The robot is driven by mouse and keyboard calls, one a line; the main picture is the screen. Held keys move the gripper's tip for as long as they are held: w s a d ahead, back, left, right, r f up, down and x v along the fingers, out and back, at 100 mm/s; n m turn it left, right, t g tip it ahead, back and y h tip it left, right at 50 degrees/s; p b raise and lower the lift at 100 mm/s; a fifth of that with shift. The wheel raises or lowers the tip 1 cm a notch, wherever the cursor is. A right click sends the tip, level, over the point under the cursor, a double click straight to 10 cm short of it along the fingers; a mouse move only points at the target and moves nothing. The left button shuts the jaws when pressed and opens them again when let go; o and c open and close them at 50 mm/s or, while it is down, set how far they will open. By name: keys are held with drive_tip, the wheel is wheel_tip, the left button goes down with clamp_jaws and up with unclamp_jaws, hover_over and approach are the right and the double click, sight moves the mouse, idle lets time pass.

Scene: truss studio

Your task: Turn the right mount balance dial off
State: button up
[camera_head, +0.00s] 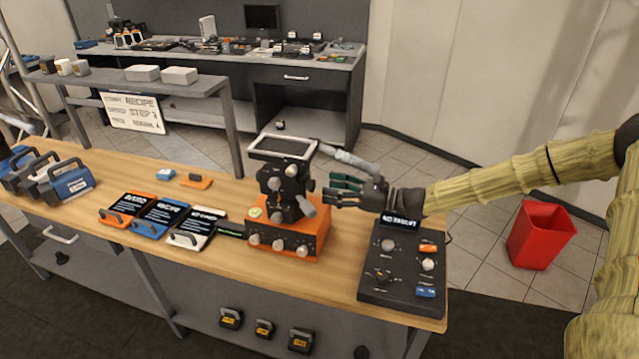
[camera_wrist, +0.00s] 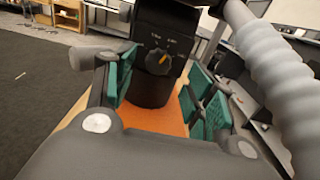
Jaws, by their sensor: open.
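The black mount (camera_head: 284,190) stands on an orange base (camera_head: 305,243) on the wooden table and carries a flat framed panel on top. My gripper (camera_head: 346,190) is just right of the mount, with its green-padded fingers pointing left at its side. In the wrist view, a round dark dial (camera_wrist: 158,62) with an orange pointer sits on the mount's black face, with small white labels around it that are too blurred to read. The pointer is tilted slightly right of straight up. My gripper (camera_wrist: 163,88) is open, its fingers on either side of the dial, apparently not touching it.
A black control box (camera_head: 375,300) with knobs and a small screen stands at the table's right end, below my arm. Coloured cards (camera_head: 160,217) lie left of the base, and toolboxes (camera_head: 70,183) stand further left. A red bin (camera_head: 540,234) is on the floor at right.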

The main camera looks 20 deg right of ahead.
sight(315, 185)
drive_tip(key=shift+p+x, duration=0.5)
drive_tip(key=shift+x, duration=1.6)
drive_tip(key=c, duration=1)
